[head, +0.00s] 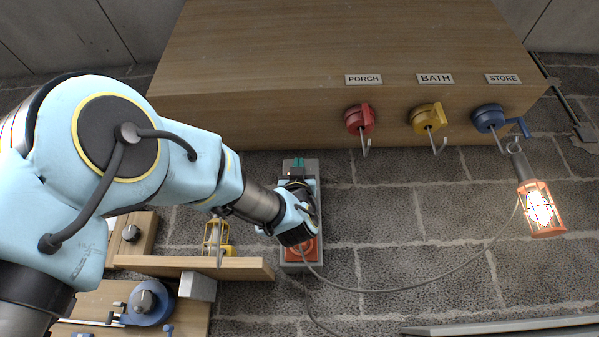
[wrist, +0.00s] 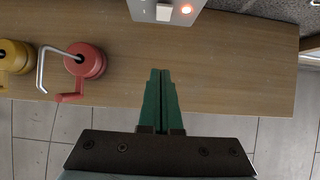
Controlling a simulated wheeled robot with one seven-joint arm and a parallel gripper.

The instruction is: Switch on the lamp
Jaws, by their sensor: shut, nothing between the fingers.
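The lamp (head: 540,208) hangs in an orange cage from a hook at the right of the head view. Its bulb glows bright white. A cable runs from it towards the grey switch box (head: 312,266) on the block wall, which my gripper largely covers. In the wrist view, part of a grey box (wrist: 148,14) at the top edge bears a white switch (wrist: 163,13) and a lit orange indicator (wrist: 186,9). My gripper (head: 297,163) is in front of the switch box. Its green fingers (wrist: 160,72) are shut and empty; contact with the box cannot be told.
A wooden board overhead carries red (head: 360,120), yellow (head: 426,117) and blue (head: 489,118) reels with hooks, labelled PORCH, BATH and STORE. A wooden shelf (head: 245,269) with a yellow-caged lamp (head: 212,232) is at lower left. The wall right of the box is mostly clear.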

